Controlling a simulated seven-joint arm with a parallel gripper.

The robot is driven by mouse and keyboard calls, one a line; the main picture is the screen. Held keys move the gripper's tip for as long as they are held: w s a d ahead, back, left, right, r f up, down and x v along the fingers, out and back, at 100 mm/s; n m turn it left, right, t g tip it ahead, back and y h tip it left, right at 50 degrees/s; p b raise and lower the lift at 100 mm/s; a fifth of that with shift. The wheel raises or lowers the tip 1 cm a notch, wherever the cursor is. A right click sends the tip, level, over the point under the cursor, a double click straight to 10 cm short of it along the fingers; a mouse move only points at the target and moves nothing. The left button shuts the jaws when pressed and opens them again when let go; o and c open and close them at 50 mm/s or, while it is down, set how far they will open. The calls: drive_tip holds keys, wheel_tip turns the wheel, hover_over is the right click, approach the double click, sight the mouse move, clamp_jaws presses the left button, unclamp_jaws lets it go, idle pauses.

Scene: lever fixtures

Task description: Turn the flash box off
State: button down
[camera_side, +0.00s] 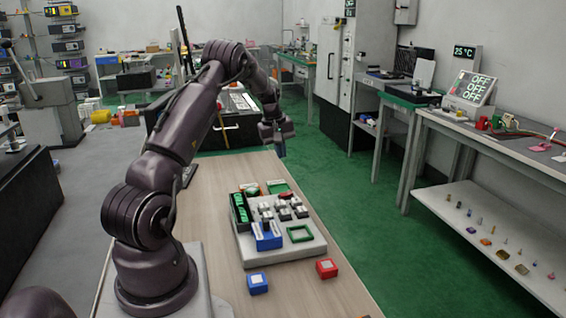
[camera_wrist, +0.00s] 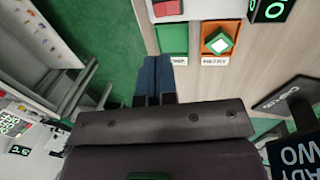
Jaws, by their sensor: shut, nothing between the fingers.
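A pale board (camera_side: 312,249) lies on the wooden table and carries levers or switches (camera_side: 284,212), a black panel with green lit text (camera_side: 240,213), a blue part (camera_side: 266,238) and a green square frame (camera_side: 300,233). I cannot tell which part is the flash box. My gripper (camera_side: 281,150) is shut and empty, above and beyond the board's far end, apart from it. In the wrist view the blue fingers (camera_wrist: 157,78) are together beside a green pad (camera_wrist: 172,40) and an orange pad (camera_wrist: 206,52) holding a green-and-white cube (camera_wrist: 219,42).
A blue cube (camera_side: 257,283) and a red cube (camera_side: 327,268) stand at the board's near side. A side bench at the right holds a screen (camera_side: 472,88) reading OFF on several lines. A dark sign (camera_wrist: 290,95) lies on the table.

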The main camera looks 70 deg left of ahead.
sight(283, 194)
drive_tip(key=f, duration=0.4)
drive_tip(key=w+f, duration=0.1)
drive_tip(key=f, duration=0.3)
drive_tip(key=w+f, duration=0.1)
drive_tip(key=f, duration=0.3)
drive_tip(key=shift+w, duration=0.2)
drive_tip(key=shift+f, duration=0.1)
drive_tip(key=shift+w+f+g, duration=0.15)
drive_tip(key=shift+f+g, duration=0.1)
drive_tip(key=shift+g, duration=0.05)
drive_tip(key=shift+s+f, duration=0.15)
drive_tip(key=shift+s, duration=0.05)
drive_tip(key=shift+s, duration=0.85)
wheel_tip(283, 194, up, 14)
drive_tip(key=s, duration=0.1)
drive_tip(key=shift+s+r, duration=0.2)
drive_tip(key=shift+r, duration=0.05)
